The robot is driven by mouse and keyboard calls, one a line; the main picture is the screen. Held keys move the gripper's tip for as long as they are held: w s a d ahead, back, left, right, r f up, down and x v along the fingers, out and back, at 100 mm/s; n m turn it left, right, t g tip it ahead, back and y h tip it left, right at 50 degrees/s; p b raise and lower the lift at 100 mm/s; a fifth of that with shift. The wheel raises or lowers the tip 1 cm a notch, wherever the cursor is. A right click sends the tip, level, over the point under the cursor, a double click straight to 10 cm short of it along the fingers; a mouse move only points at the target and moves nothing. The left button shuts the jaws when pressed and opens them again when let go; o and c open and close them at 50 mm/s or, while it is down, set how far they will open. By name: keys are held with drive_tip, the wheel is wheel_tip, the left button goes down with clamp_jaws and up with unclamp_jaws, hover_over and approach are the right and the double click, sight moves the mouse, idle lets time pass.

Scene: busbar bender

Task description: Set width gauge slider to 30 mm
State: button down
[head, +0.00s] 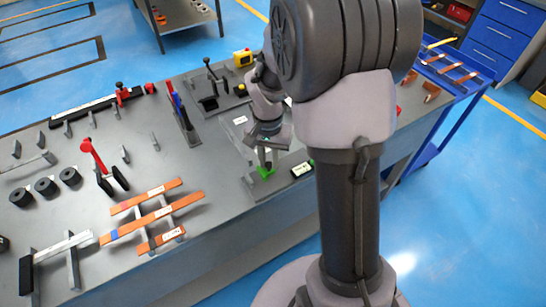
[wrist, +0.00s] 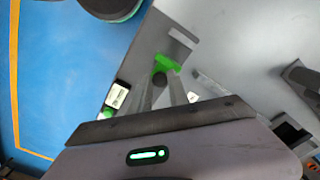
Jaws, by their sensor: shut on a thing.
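The green width gauge slider (head: 264,173) is near the front edge of the grey bench, at the end of my arm. In the wrist view the green slider (wrist: 168,62) shows just beyond my fingertips, with a dark round knob (wrist: 160,79) on it. My gripper (head: 268,160) points down over the slider. Its two fingers (wrist: 163,88) are on either side of the knob and shut on it. A small display (head: 301,169) is just right of the slider; the display (wrist: 118,95) also shows in the wrist view, but its reading is too small to tell.
Orange bars (head: 150,217) lie on supports at the front left of the bench. A red-handled tool (head: 94,156) and black rollers (head: 46,187) are farther left. A black lever device (head: 210,88) stands behind. A blue cart (head: 461,76) is at the right.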

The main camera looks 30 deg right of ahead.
sight(269, 164)
drive_tip(key=c, duration=1.3)
unclamp_jaws()
drive_tip(key=shift+o, duration=0.2)
wheel_tip(269, 164, up, 17)
drive_tip(key=p, duration=0.7)
drive_tip(key=shift+r, duration=0.2)
